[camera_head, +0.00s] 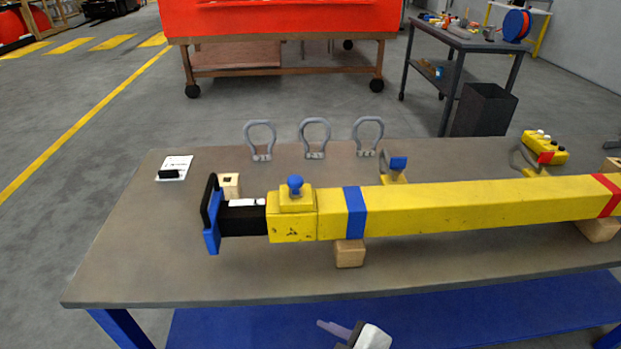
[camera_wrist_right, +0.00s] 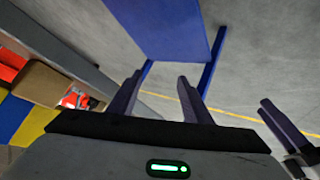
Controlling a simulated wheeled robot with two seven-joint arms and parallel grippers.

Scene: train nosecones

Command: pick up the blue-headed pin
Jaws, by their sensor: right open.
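The blue-headed pin (camera_head: 295,186) stands upright on a yellow block near the left end of the long yellow beam (camera_head: 450,204). Only its round head and a short neck show. Part of my left gripper (camera_wrist_right: 283,125) seems to show at the right of that view. Its jaw opening is unclear, and the pin is not visible there.
The beam rests on wooden blocks (camera_head: 349,253) on the grey table (camera_head: 135,255). A black end piece (camera_head: 243,221) with a blue plate is at its left. Several grey shackles (camera_head: 314,137) stand behind it. The table's front left is clear.

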